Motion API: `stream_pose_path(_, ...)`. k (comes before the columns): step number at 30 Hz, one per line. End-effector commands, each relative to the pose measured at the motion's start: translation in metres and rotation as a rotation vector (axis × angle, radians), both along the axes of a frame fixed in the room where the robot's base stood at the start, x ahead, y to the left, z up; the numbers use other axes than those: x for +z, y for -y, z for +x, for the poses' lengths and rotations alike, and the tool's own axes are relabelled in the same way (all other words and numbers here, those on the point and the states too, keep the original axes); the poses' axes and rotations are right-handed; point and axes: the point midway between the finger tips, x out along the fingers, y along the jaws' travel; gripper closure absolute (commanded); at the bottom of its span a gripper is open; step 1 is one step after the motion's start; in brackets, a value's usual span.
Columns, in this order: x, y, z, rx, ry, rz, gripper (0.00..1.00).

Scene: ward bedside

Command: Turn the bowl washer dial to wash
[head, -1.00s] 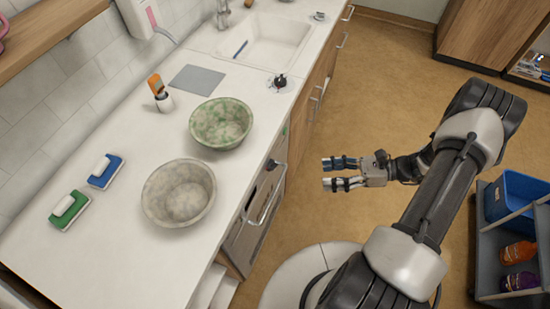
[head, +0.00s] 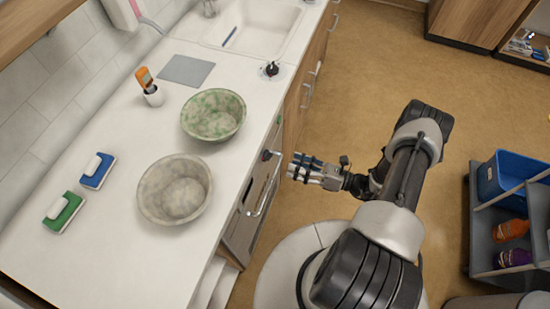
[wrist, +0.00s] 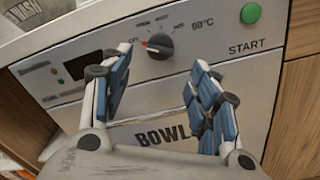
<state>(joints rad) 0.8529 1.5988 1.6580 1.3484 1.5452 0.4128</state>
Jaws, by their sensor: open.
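The bowl washer (head: 252,205) is built in under the counter; its front panel (wrist: 232,72) fills much of the wrist view. The black dial (wrist: 158,46) shows near the top middle there, its red mark at the left side. Its left-hand markings are partly hidden by a finger. In the head view the dial (head: 267,155) is a small dark knob. My gripper (wrist: 161,57) is open and empty, with blue-padded fingers left and right of the dial in the picture; contact cannot be seen. In the head view my gripper (head: 291,165) is just right of the washer front.
A green START button (wrist: 250,13) is right of the dial, and a dark display (wrist: 84,65) is left. A washer handle (head: 262,197) sticks out below. A green-mottled bowl (head: 213,115) and a grey bowl (head: 175,190) stand on the counter. Floor is free behind my arm.

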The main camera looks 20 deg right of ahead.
Motion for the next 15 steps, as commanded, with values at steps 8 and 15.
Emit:
stream_pose_path(8,0.000,-0.046,0.032,0.005,0.000,-0.001,0.45)
stream_pose_path(15,0.000,-0.064,0.046,0.001,0.001,-0.001,0.45)
